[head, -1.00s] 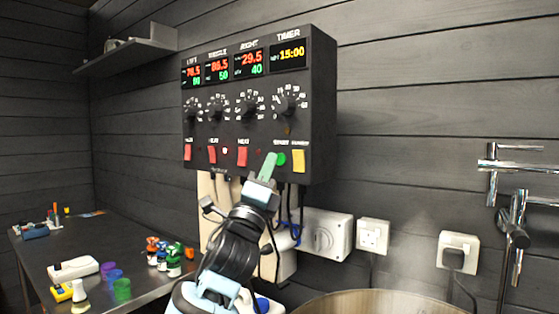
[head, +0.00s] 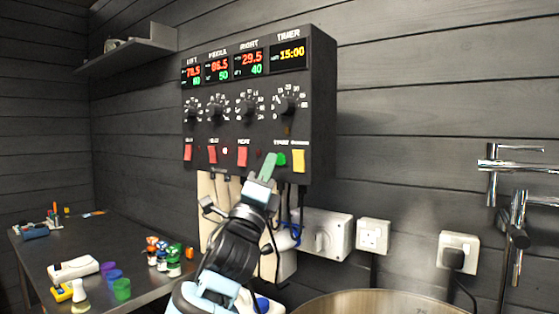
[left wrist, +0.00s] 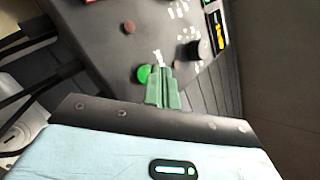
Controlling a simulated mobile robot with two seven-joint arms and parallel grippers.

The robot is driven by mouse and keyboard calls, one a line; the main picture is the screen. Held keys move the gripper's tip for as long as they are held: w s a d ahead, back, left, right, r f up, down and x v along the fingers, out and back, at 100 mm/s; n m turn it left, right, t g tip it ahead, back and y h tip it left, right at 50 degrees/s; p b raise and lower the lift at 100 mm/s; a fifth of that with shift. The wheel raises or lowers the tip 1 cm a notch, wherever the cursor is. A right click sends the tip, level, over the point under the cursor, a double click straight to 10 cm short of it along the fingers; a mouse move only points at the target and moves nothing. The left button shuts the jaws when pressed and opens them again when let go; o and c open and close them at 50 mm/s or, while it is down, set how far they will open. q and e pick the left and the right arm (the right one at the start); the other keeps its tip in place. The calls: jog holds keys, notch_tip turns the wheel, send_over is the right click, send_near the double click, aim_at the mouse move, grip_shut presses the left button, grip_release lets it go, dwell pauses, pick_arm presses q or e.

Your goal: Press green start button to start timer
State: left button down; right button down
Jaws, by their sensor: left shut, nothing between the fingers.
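The black control box (head: 322,110) hangs on the wall, with its timer display (head: 288,55) reading 15:00. The round green start button (head: 281,159) is low on its right side, left of a yellow switch (head: 298,161). My left gripper (head: 269,162) is shut and empty, its green fingertips just left of the button in the head view. In the left wrist view the button (left wrist: 144,74) shows beside the fingertips (left wrist: 162,82). Whether the tips touch the panel or button I cannot tell. My right gripper is not in view.
Several red switches (head: 242,156) and dials sit on the box. Cables and wall sockets (head: 373,236) are below it. A round metal vessel (head: 375,303) stands at the bottom right. A table (head: 125,265) with small coloured items is at the left.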

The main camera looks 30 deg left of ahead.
pick_arm(q)
jog(key=shift+w, duration=0.15)
jog(key=shift+w, duration=0.25)
dwell(0.5)
jog(key=shift+w+d, duration=0.1)
jog(key=shift+w, duration=0.3)
jog(key=shift+s, duration=0.2)
dwell(0.5)
jog(key=shift+s+p, duration=0.35)
jog(key=shift+s, duration=0.3)
